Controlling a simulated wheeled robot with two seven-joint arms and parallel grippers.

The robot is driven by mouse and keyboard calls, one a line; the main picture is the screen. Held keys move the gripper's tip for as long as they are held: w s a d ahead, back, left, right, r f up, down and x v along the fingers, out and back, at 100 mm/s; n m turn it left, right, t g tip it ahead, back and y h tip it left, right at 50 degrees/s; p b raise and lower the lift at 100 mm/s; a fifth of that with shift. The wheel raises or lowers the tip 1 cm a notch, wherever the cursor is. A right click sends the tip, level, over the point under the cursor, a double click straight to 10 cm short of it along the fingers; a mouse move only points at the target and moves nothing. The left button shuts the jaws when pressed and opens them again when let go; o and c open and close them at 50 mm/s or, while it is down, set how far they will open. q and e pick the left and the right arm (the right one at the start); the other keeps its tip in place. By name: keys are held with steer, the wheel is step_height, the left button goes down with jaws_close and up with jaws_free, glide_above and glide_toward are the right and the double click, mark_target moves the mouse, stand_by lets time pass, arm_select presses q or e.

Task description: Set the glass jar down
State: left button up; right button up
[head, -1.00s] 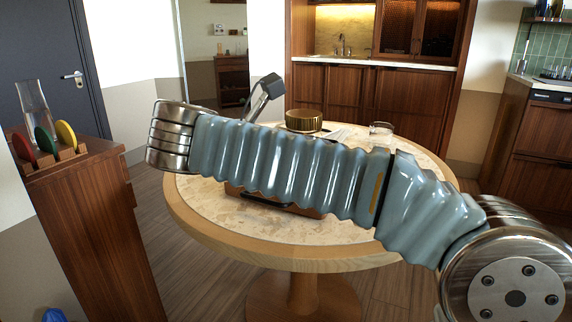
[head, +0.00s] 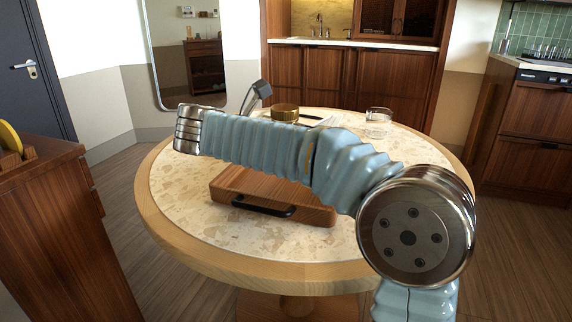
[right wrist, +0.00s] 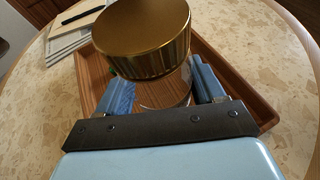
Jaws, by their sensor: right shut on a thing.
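The glass jar has a ribbed gold lid (right wrist: 150,35) and a clear body (right wrist: 165,92), both large in the right wrist view. My right gripper (right wrist: 162,86) is shut around the clear body, one blue finger on each side. The jar is over the wooden tray (right wrist: 243,88); whether its base touches the tray is hidden. In the head view the gold lid (head: 285,112) shows just behind my right arm, which hides the jar's body and the gripper. The tray, with a black handle (head: 262,206), lies on the round table (head: 180,205). My left gripper is not in view.
A clear drinking glass (head: 378,124) stands at the table's back right. Papers with a black pen (right wrist: 82,16) lie beside the tray. The table's front and left are bare. A wooden cabinet (head: 45,215) stands at the left.

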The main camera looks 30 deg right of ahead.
steer(key=shift+w+d+f, duration=0.25)
steer(key=shift+w+f, duration=0.05)
steer(key=shift+f, duration=0.2)
steer(key=f, duration=0.3)
steer(key=w+d+f+b, duration=0.1)
steer(key=shift+f, duration=0.35)
steer(key=shift+f, duration=0.1)
steer(key=o, duration=1.2)
steer(key=shift+a+r, duration=0.2)
steer(key=shift+a, duration=0.05)
steer(key=p+v, duration=0.1)
steer(key=v, duration=1)
steer(key=shift+a, duration=0.3)
steer(key=shift+s+r, duration=0.1)
